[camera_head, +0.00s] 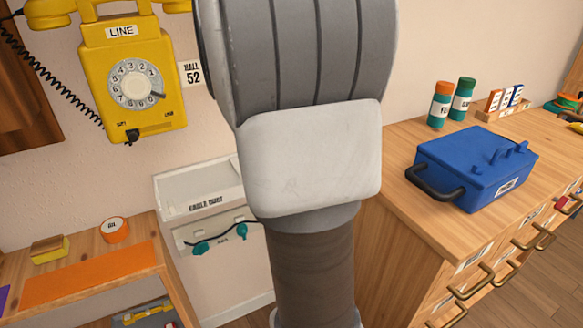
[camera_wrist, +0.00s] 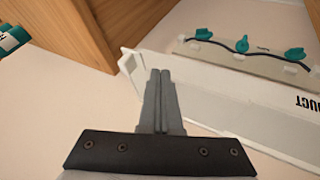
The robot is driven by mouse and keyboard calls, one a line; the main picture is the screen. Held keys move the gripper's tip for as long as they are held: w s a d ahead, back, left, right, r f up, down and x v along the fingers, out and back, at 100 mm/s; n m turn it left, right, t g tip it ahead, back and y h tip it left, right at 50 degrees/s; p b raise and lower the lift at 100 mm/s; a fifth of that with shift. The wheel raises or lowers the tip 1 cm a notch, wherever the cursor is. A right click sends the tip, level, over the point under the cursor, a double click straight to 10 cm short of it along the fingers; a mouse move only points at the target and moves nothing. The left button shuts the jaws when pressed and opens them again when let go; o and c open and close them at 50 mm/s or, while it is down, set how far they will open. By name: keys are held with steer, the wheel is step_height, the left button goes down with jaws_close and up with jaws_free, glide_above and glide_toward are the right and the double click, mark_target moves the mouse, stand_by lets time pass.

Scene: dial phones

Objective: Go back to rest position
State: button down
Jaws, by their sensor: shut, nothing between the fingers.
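My gripper (camera_wrist: 160,80) shows in the wrist view with its two fingers together and nothing between them. It is in front of a white cable duct (camera_wrist: 230,108) with a label on it. In the head view my arm fills the middle and hides what is behind it; the gripper itself is not visible there. A yellow dial phone (camera_head: 135,85) labelled LINE hangs on the wall at the upper left of the head view, with a black coiled cord. The cable duct also shows in the head view (camera_head: 200,188), partly hidden by my arm.
A wooden drawer cabinet (camera_head: 400,225) stands at right, bearing a blue box (camera_head: 477,165) and two bottles (camera_head: 440,103). A low wooden shelf (camera_head: 150,250) at lower left holds an orange mat (camera_head: 90,274) and a tape roll (camera_head: 113,229). Teal clips (camera_head: 201,247) hold a dark cable below the duct.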

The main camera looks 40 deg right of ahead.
steer(key=p+v, duration=0.3)
steer(key=v, duration=0.7)
steer(key=s+a+r+n+t+y, duration=0.15)
steer(key=s+a, duration=0.25)
steer(key=a, duration=0.4)
steer(key=s+a+r+n+t+y, duration=0.1)
steer(key=s+a+n+y, duration=0.15)
steer(key=s+a, duration=0.4)
steer(key=s+a+r+n+t+y, duration=0.1)
steer(key=s+a+y, duration=0.2)
steer(key=a, duration=0.7)
step_height(320, 180, up, 19)
steer(key=p, duration=2)
steer(key=shift+w+m+g, duration=0.3)
steer(key=shift+w+g, duration=0.05)
